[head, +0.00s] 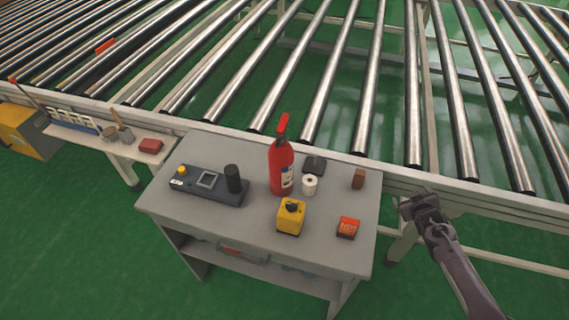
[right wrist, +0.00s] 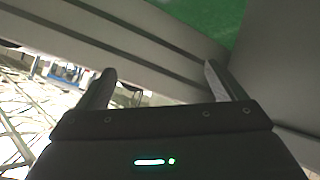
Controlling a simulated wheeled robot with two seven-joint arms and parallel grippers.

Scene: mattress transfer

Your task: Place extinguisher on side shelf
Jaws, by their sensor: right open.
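A red fire extinguisher (head: 281,168) stands upright on the grey workbench (head: 335,240), near its back edge. A side shelf (head: 128,147) is attached low beside the conveyor, left of the bench, with several items on it. My right gripper (head: 417,199) is to the right of the bench, beside the conveyor frame, apart from the extinguisher. In the right wrist view my right gripper (right wrist: 158,85) is open, with nothing between its fingers. My left gripper is out of view.
On the bench are a black control box (head: 208,184), a yellow device (head: 291,217), a white roll (head: 309,185), a red-orange box (head: 348,228) and a brown block (head: 358,179). The roller conveyor (head: 330,90) runs behind. A red box (head: 150,146) sits on the shelf's right end.

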